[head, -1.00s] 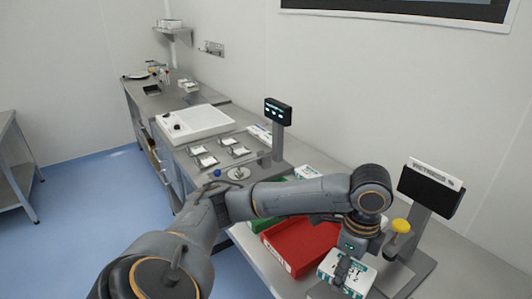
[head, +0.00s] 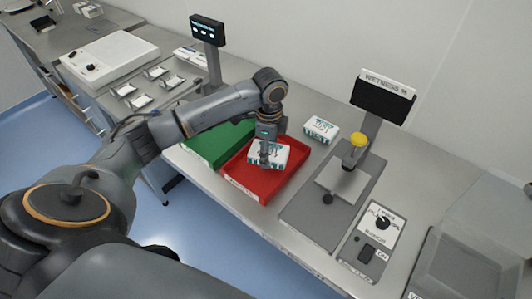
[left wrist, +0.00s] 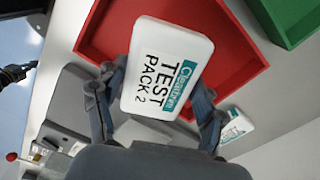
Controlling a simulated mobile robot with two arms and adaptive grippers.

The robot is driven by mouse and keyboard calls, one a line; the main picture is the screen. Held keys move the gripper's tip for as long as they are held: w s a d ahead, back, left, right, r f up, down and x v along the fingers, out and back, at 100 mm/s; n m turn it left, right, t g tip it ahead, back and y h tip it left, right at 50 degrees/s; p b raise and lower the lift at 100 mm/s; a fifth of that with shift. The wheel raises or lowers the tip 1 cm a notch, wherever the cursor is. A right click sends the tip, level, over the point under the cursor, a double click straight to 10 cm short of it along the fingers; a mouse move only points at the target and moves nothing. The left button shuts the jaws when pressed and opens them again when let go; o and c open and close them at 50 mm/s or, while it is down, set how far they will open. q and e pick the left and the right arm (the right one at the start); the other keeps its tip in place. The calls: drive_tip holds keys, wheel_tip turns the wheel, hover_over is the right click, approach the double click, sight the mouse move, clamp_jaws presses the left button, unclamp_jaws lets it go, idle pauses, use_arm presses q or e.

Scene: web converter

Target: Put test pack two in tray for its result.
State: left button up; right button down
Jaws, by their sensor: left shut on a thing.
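My left gripper (head: 266,158) is shut on a white and teal pack (head: 280,153). In the left wrist view the pack (left wrist: 152,50) reads "TEST PACK 2" and sits between the two fingers (left wrist: 155,100). The gripper holds it over the red tray (head: 238,178), which also shows in the left wrist view (left wrist: 104,38). I cannot tell whether the pack touches the tray floor. A green tray (head: 205,150) stands directly left of the red one; part of it is hidden by my arm. My right gripper is not in view.
Another white and teal pack (head: 321,129) lies on the counter behind the red tray. A tester (head: 345,185) with a yellow knob and a dark "WETNESS %" display (head: 383,97) stands to the right. A control box (head: 371,238) and clear bin (head: 462,265) stand further right.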

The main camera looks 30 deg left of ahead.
use_arm(q)
drive_tip(key=shift+w+a+f, duration=0.4)
drive_tip(key=shift+f, duration=0.15)
drive_tip(key=shift+w+a+f, duration=0.25)
drive_tip(key=shift+f, duration=0.3)
drive_tip(key=f, duration=0.2)
drive_tip(key=f+p, duration=0.1)
drive_tip(key=shift+w+a+f, duration=0.15)
drive_tip(key=shift+a+f, duration=0.1)
drive_tip(key=shift+f, duration=0.15)
drive_tip(key=o, duration=1.3)
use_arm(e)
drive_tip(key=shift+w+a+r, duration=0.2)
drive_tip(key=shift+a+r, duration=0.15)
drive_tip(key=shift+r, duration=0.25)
use_arm(q)
wheel_tip(320, 180, up, 12)
drive_tip(key=shift+d+r+b, duration=0.1)
drive_tip(key=shift+r+b, duration=0.05)
drive_tip(key=shift+b, duration=0.95)
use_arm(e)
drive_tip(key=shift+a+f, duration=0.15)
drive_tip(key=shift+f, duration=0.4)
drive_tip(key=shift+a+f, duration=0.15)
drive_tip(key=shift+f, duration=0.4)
